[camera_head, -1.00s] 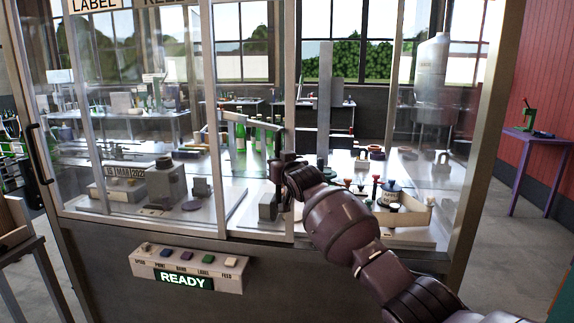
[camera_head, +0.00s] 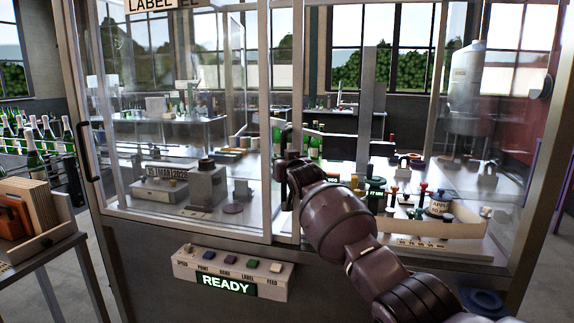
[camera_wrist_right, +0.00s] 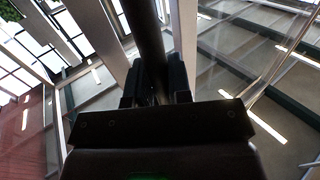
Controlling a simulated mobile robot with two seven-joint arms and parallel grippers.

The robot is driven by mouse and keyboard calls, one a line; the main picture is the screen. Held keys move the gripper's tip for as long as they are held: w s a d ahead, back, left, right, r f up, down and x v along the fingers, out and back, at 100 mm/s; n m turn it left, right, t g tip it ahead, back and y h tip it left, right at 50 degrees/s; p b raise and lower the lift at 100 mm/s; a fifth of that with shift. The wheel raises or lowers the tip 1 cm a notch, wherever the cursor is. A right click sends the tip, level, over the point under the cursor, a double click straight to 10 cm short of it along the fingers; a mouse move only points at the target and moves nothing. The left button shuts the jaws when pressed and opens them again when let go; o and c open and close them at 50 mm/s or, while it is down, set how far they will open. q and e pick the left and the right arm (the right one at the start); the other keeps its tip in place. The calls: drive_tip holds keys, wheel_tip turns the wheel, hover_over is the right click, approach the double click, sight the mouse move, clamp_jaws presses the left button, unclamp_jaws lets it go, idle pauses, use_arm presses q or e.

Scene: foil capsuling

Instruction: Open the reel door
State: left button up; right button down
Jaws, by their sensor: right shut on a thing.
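The reel door (camera_head: 293,70) is a glass panel in a pale metal frame on the front of the cabinet. It sits mostly behind the label door (camera_head: 266,100), and its sign is partly covered so only "EL" shows. My right gripper (camera_head: 284,174) is at the door's right stile. In the right wrist view its fingers (camera_wrist_right: 155,88) are shut around the dark bar handle (camera_wrist_right: 148,35). The cabinet front right of the stile is open. My left gripper is not in view.
Inside the cabinet are a label machine (camera_head: 205,184), green bottles (camera_head: 313,145) and a cream tray (camera_head: 440,236) with small items. A button panel reading READY (camera_head: 230,270) juts out below. A side table with a wooden crate (camera_head: 35,215) stands at left.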

drive_tip(key=shift+r, duration=0.15)
drive_tip(key=c, duration=1.1)
unclamp_jaws()
drive_tip(key=shift+c, duration=0.2)
drive_tip(key=shift+o, duration=0.3)
drive_tip(key=shift+s, duration=0.1)
drive_tip(key=p+v, duration=0.1)
drive_tip(key=v, duration=0.9)
drive_tip(key=shift+s, duration=0.3)
drive_tip(key=shift+d, duration=0.15)
